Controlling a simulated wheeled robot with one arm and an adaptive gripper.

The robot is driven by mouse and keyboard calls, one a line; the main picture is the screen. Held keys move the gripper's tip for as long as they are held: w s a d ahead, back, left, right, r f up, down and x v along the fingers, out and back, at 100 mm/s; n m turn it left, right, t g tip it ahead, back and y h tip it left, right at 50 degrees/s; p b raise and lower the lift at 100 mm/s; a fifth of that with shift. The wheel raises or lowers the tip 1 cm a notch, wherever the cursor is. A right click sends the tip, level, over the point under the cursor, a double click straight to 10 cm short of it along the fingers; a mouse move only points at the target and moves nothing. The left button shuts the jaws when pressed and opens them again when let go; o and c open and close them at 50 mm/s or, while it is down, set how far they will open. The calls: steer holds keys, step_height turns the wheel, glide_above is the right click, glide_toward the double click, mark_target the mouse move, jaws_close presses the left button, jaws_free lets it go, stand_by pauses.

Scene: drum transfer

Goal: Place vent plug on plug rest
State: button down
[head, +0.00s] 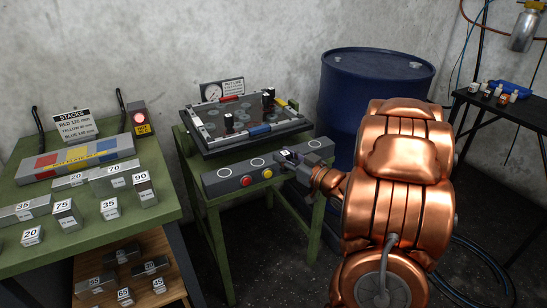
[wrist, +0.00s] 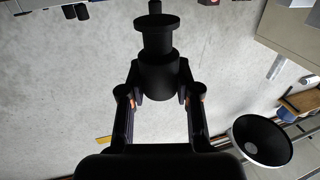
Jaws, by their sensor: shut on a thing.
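My gripper (head: 297,160) is over the right part of a grey box with white rings (head: 220,180) at the front of the green stand. In the wrist view my gripper (wrist: 158,92) is shut on a black stepped cylinder with a wide flange, which I take to be the vent plug (wrist: 156,45). The fingers hold its broad lower body from both sides. In the head view the plug is too small and too covered to make out clearly. I cannot tell which part is the plug rest; the ringed box may be it.
Red (head: 246,181) and yellow (head: 267,174) buttons sit on the box's front. Behind it is a framed dark plate (head: 240,135) with black posts and a gauge (head: 213,92). A blue drum (head: 345,90) stands behind right. A green table (head: 150,210) with numbered blocks is left.

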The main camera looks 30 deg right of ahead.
steer(key=w+d+p, duration=0.1)
steer(key=w+d, duration=0.1)
steer(key=w, duration=0.2)
steer(key=w+d+f+p, duration=0.1)
steer(key=w+d, duration=0.2)
steer(key=w, duration=0.2)
steer(key=w+d+p, duration=0.1)
steer(key=w+d, duration=0.1)
steer(key=w, duration=0.2)
steer(key=shift+w+d+f, duration=0.2)
steer(key=shift+w+d, duration=0.1)
steer(key=shift+d, duration=0.1)
steer(key=shift+f+p, duration=0.35)
steer(key=shift+f, duration=1.4)
steer(key=shift+f, duration=0.15)
steer(key=c, duration=0.8)
jaws_free()
steer(key=shift+r, duration=0.2)
steer(key=shift+s+d+b, duration=0.35)
steer(key=shift+s, duration=1.6)
steer(key=shift+s+d+b, duration=0.3)
steer(key=shift+s+d, duration=0.1)
steer(key=shift+s, duration=1.6)
steer(key=shift+s+d+b, duration=0.35)
steer(key=shift+s, duration=1.6)
